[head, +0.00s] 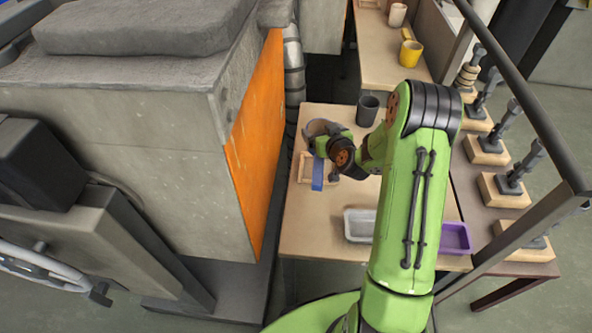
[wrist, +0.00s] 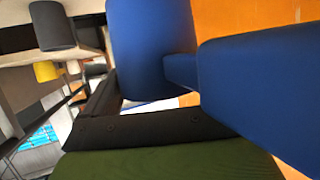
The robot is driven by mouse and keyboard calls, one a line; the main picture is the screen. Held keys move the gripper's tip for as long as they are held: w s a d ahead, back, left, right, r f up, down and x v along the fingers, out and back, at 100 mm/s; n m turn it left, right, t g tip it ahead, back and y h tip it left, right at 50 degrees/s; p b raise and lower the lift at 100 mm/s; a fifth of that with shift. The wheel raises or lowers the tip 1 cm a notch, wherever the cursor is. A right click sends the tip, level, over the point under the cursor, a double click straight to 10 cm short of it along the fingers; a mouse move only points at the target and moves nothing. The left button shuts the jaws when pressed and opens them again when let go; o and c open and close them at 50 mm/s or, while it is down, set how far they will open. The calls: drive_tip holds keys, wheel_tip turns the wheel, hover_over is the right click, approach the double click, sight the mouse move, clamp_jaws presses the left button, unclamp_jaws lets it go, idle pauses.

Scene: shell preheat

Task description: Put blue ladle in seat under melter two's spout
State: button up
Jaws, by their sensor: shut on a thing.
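My gripper (head: 322,153) is shut on the blue ladle (head: 317,175), over the left part of the wooden table. In the wrist view, the ladle's blue body (wrist: 150,45) and its blue handle (wrist: 265,85) fill much of the picture, beside a black finger. A small light-wood frame (head: 304,168) sits on the table just left of and under the ladle; I cannot tell whether the ladle touches it. A grey-brown round rim (head: 318,126) shows just behind my gripper. I cannot tell which part is melter two's spout, and my arm hides part of the table.
A dark grey cup (head: 367,110) stands behind my wrist. A light grey tray (head: 358,226) and a purple tray (head: 455,239) lie near the front edge. A concrete block with an orange side (head: 257,150) borders the table's left. A yellow cup (head: 410,53) stands on the back table.

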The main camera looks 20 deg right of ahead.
wheel_tip(320, 180, down, 10)
drive_tip(key=b, duration=0.3)
drive_tip(key=shift+d, duration=0.15)
drive_tip(key=o, duration=1.4)
drive_tip(key=shift+f+b, duration=0.15)
drive_tip(key=shift+b, duration=0.15)
drive_tip(key=shift+c, duration=0.2)
drive_tip(key=shift+o, duration=0.5)
